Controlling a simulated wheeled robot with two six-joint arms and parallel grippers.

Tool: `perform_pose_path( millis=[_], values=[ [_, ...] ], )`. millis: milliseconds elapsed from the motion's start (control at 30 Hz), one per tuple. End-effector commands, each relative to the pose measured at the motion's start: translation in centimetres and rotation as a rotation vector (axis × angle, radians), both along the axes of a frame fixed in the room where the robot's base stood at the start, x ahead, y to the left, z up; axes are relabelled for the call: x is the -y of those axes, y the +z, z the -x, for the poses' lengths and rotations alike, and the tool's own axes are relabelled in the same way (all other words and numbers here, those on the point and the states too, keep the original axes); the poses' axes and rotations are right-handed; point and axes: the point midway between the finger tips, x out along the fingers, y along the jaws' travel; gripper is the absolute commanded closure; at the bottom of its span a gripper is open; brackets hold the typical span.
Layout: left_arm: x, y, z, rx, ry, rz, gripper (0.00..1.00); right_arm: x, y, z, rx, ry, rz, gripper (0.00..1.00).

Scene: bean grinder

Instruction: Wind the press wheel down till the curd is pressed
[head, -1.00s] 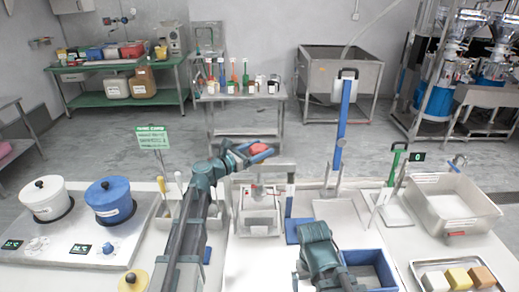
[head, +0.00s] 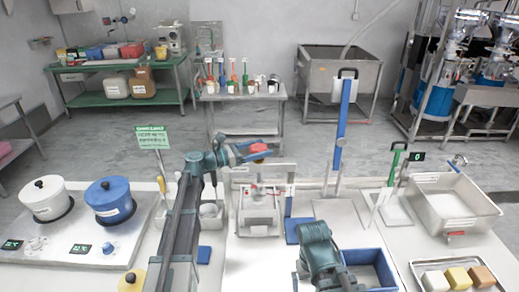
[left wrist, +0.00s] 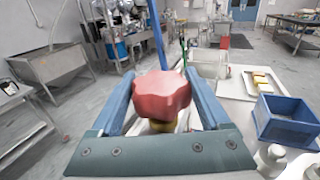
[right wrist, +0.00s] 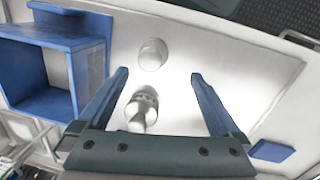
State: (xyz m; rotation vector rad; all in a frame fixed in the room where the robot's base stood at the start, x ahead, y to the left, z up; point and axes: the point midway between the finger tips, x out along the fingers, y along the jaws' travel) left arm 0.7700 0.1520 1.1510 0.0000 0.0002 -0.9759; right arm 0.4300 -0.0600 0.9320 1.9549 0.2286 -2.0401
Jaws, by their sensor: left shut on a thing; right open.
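The red press wheel (head: 259,148) is a lobed knob above the small press (head: 258,208) in the middle of the table. My left gripper (head: 256,151) is shut on it. In the left wrist view the red wheel (left wrist: 161,97) lies between the two blue fingers, with a brass-coloured part just below it. The curd inside the press is too small to make out. My right gripper shows in the right wrist view (right wrist: 160,85), open and empty over the white table, with a shiny metal fitting (right wrist: 143,107) between and below its fingers; its fingertips are hidden in the head view.
A blue bin (head: 370,267) stands right of the press, near my right arm. White and blue pots (head: 110,200) stand at left. A steel basin (head: 452,208) and a tray of coloured blocks (head: 457,277) are at right.

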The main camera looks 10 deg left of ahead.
Motion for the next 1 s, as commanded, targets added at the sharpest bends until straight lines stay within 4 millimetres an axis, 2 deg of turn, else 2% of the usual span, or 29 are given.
perform_pose_path(
  millis=[67, 100, 200, 433, 567, 1000],
  values=[
    [0.0, 0.0, 0.0, 0.0, 0.001, 0.0, 0.76, 0.0, 0.0, 0.0, 0.0, 0.0, 0.0, 0.0],
    [0.0, 0.0, 0.0, 0.0, 0.001, 0.0, 0.15, 0.0, 0.0, 0.0, 0.0, 0.0, 0.0, 0.0],
    [0.0, 0.0, 0.0, 0.0, 0.001, 0.0, 0.0, 0.0, 0.0, 0.0, 0.0, 0.0, 0.0, 0.0],
    [-0.1, 0.0, 0.1, 0.0, 0.001, 0.0, 0.0, 0.0, 0.0, 0.0, 0.0, 0.0, 0.0, 0.0],
    [-0.9, 0.0, 0.6, 0.0, 0.002, 0.0, 0.0, 0.0, 0.0, 0.0, 0.0, 0.0, 0.0, 0.0],
    [-8.4, 0.0, 5.7, 0.0, 0.005, 0.0, 0.0, 0.0, 0.0, 0.0, 0.0, 0.0, 0.0, 0.0]
  ],
)
